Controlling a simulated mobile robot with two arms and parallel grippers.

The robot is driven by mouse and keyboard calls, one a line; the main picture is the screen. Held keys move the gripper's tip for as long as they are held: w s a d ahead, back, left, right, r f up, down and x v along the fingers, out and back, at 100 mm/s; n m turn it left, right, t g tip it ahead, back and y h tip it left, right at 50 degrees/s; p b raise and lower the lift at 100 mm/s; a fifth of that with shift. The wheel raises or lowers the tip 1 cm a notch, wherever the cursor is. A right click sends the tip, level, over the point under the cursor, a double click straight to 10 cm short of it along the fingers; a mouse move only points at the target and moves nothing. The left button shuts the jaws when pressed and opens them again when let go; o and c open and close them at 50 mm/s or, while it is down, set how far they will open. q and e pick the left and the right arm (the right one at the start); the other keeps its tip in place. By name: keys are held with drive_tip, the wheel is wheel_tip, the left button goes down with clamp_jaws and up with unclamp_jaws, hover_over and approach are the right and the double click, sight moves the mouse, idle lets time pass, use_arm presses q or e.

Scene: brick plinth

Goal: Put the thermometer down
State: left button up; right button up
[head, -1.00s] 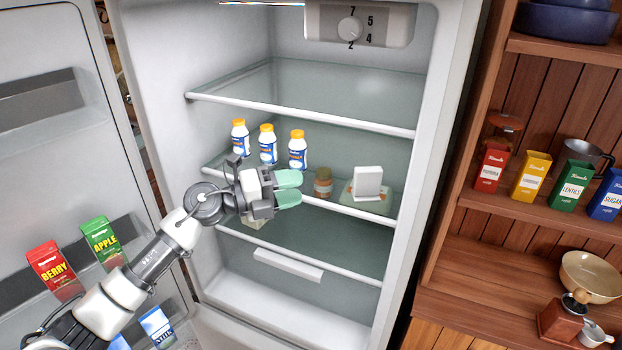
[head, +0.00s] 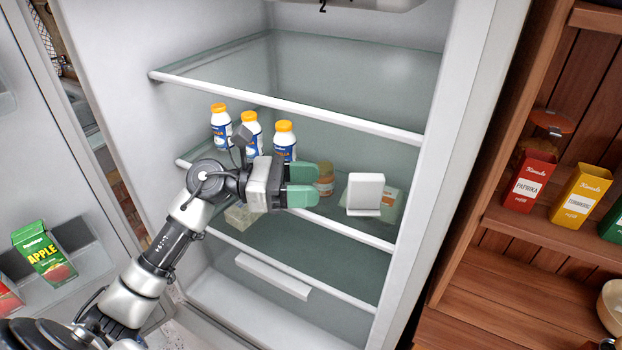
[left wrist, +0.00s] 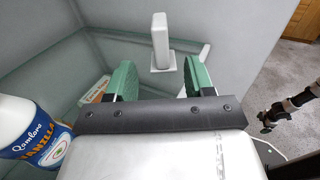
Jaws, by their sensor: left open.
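The thermometer, a white upright block on a small foot (head: 365,193), stands on the fridge's middle glass shelf, near its front edge. It also shows in the left wrist view (left wrist: 161,42), beyond and between the green fingers. My left gripper (head: 304,185) is open and empty, to the left of the thermometer and apart from it. In the left wrist view its two green fingers (left wrist: 156,72) are spread wide. My right gripper is not seen in the head view.
White bottles with orange caps (head: 252,135) stand on the same shelf behind my left wrist; one label (left wrist: 45,150) is close to it. A small jar (head: 325,180) stands left of the thermometer, and a flat package (head: 391,203) lies beside it. The glass shelf above (head: 330,75) limits height.

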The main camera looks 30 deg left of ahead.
sight(368, 185)
use_arm(q)
drive_tip(key=shift+s, duration=0.1)
drive_tip(key=shift+w+d+r+p, duration=0.1)
drive_tip(key=shift+w+d+p, duration=0.15)
drive_tip(key=shift+d+p, duration=0.15)
drive_tip(key=p+x, duration=0.4)
drive_tip(key=x, duration=0.5)
drive_tip(key=shift+d, duration=0.1)
drive_tip(key=shift+w+d, duration=0.2)
drive_tip(key=shift+d, duration=0.15)
clamp_jaws()
drive_tip(key=shift+a, duration=0.15)
